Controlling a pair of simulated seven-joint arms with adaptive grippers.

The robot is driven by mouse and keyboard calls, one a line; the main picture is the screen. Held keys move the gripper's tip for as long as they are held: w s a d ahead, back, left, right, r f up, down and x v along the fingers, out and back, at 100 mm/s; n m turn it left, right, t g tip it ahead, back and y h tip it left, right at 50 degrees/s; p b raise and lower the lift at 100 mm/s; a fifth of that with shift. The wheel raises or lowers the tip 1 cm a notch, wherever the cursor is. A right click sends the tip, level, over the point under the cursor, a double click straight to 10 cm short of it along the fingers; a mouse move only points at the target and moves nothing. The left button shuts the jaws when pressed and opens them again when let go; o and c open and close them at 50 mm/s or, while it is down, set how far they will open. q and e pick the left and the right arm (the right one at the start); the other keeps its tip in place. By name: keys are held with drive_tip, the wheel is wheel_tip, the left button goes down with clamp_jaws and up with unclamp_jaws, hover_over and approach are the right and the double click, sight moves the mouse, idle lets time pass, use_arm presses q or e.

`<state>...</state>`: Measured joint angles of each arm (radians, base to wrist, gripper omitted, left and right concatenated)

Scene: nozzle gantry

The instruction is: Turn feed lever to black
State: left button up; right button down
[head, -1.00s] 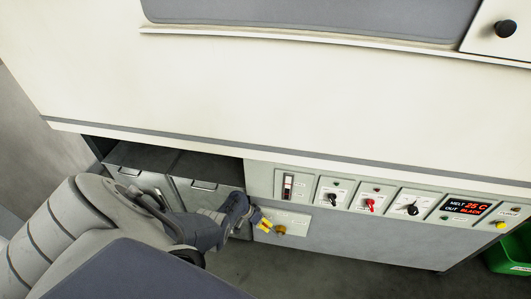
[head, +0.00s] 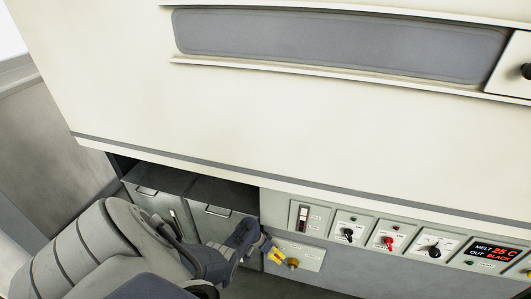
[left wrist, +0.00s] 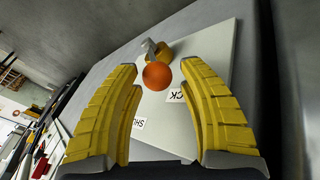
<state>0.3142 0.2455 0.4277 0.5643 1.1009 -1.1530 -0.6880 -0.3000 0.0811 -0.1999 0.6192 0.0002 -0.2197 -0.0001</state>
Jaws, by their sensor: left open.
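The feed lever (head: 292,264) shows in the head view as a small brass-orange knob on a pale plate (head: 312,259) low on the machine. In the left wrist view the lever has an orange ball (left wrist: 157,76) and a brass hub (left wrist: 158,53) on the plate (left wrist: 208,45). Label ends reading "CK" and "SHU" show beside it, partly covered by the fingers. My left gripper (head: 276,256) is open, its yellow fingers on either side of the ball in the wrist view (left wrist: 157,70). I cannot tell whether they touch it. My right gripper is not in view.
A control panel to the right holds a black knob (head: 348,234), a red knob (head: 388,242), a dial (head: 433,249) and a display (head: 494,252) reading "MELT 25 C OUT BLACK". Grey drawers (head: 216,217) with handles sit behind my left arm.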

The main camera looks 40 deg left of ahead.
use_arm(q)
drive_tip(key=v, duration=1.1)
drive_tip(key=shift+w, duration=0.1)
idle(0.5)
